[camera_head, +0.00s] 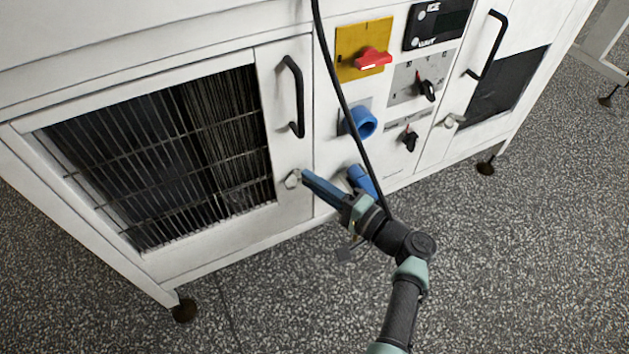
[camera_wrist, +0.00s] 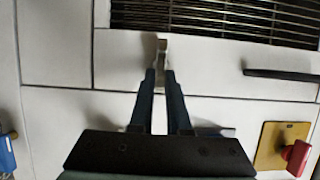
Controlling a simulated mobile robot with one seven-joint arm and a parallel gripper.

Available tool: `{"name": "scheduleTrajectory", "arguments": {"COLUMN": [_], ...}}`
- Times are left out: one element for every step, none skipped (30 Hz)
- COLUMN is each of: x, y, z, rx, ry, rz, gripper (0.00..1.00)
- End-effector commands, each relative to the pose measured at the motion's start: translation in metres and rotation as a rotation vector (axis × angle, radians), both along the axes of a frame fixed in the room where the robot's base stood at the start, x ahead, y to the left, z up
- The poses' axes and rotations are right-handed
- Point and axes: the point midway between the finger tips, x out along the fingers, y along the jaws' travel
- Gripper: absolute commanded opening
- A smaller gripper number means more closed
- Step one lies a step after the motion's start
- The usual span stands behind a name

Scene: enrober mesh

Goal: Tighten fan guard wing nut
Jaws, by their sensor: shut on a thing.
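The fan guard wing nut (camera_head: 292,179) is a small pale metal piece on the white door frame, at the right edge of the barred fan guard (camera_head: 170,150). My gripper (camera_head: 305,176) reaches it from the right with its long blue fingers. In the wrist view, the fingertips (camera_wrist: 160,72) are close together on the wing nut (camera_wrist: 162,48), just below the guard's bars (camera_wrist: 220,14). The gripper is shut on the wing nut. The fingertips hide part of it, so I cannot tell how tight it sits.
A black door handle (camera_head: 294,97) stands out above the wing nut. A red switch on a yellow plate (camera_head: 362,52), a blue socket (camera_head: 362,122) and a blue plug (camera_head: 362,182) are on the panel to the right. A black cable (camera_head: 345,110) hangs down close by my arm.

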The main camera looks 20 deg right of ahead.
Motion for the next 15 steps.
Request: {"name": "scheduleTrajectory", "arguments": {"x": [0.0003, 0.0002, 0.0003, 0.0003, 0.0003, 0.0003, 0.0002, 0.0002, 0.0002, 0.0002, 0.0002, 0.0001, 0.0001, 0.0002, 0.0001], "y": [0.0006, 0.0005, 0.0006, 0.0006, 0.0006, 0.0006, 0.0005, 0.0005, 0.0004, 0.0005, 0.0004, 0.0004, 0.0004, 0.0003, 0.0003], "z": [0.0003, 0.0002, 0.0002, 0.0002, 0.0002, 0.0002, 0.0002, 0.0002, 0.0002, 0.0001, 0.0001, 0.0001, 0.0001, 0.0001, 0.0], "rx": [0.002, 0.002, 0.002, 0.002, 0.002, 0.002, 0.002, 0.001, 0.001, 0.001, 0.001, 0.0, 0.0, 0.0, 0.0], "ry": [0.0, 0.0, 0.0, 0.0, 0.0, 0.0, 0.0, -0.001, 0.0, 0.0, 0.0, 0.0, 0.0, 0.0, 0.0], "rz": [0.001, 0.001, 0.001, 0.001, 0.001, 0.001, 0.001, 0.001, 0.001, 0.001, 0.001, 0.001, 0.001, 0.001, 0.001], "gripper": [0.0, 0.0, 0.0, 0.0, 0.17, 0.24, 0.29, 0.35, 0.42, 0.45, 0.45, 0.45, 0.45, 0.45, 0.45]}}
